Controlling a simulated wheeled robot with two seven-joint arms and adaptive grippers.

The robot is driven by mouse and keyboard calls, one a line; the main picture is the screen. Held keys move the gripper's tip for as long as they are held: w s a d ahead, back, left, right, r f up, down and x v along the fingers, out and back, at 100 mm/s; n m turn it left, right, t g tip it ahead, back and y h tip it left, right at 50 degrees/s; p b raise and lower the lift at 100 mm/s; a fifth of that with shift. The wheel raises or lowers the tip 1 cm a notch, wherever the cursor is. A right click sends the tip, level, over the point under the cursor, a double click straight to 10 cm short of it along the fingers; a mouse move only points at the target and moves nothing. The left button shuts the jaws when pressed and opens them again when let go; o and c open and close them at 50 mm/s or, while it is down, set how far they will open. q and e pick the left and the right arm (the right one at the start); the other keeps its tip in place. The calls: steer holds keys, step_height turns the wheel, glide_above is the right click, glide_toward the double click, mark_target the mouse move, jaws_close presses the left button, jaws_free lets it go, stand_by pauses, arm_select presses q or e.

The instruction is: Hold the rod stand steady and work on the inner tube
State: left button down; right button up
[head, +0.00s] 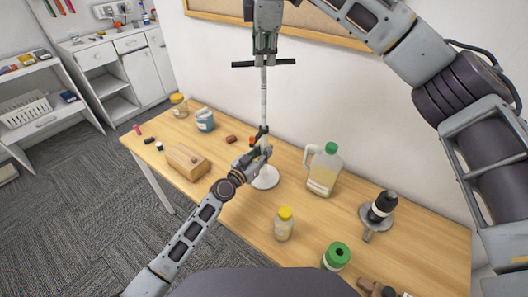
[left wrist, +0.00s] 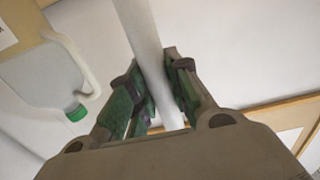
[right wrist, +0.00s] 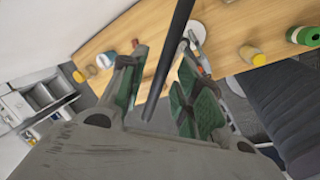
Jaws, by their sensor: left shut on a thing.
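The rod stand has a round white base (head: 265,179) on the table and a pale upright rod (head: 264,100). It carries a black crossbar (head: 283,62) at the top and a dark fitting lower down. My left gripper (head: 263,150) is shut around the pale rod just above the base; the rod passes between its fingers in the left wrist view (left wrist: 160,85). My right gripper (head: 264,50) is at the top of the rod by the crossbar. In the right wrist view the dark bar (right wrist: 170,60) runs between its spread fingers, with gaps visible. I cannot tell the inner tube's lower end.
A green-capped jug (head: 323,172) stands close right of the stand. A yellow-capped jar (head: 284,226), a green-lidded container (head: 336,256) and a black bottle (head: 383,207) stand on the table (head: 435,250). A wooden block (head: 187,161) lies to the left.

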arm_select(q)
steer(key=shift+a, duration=0.1)
arm_select(e)
steer(key=shift+v, duration=2.15)
arm_select(q)
steer(key=c, duration=1.3)
jaws_free()
steer(key=shift+o, duration=0.2)
steer(key=v, duration=1.2)
steer(key=shift+a+f, duration=0.1)
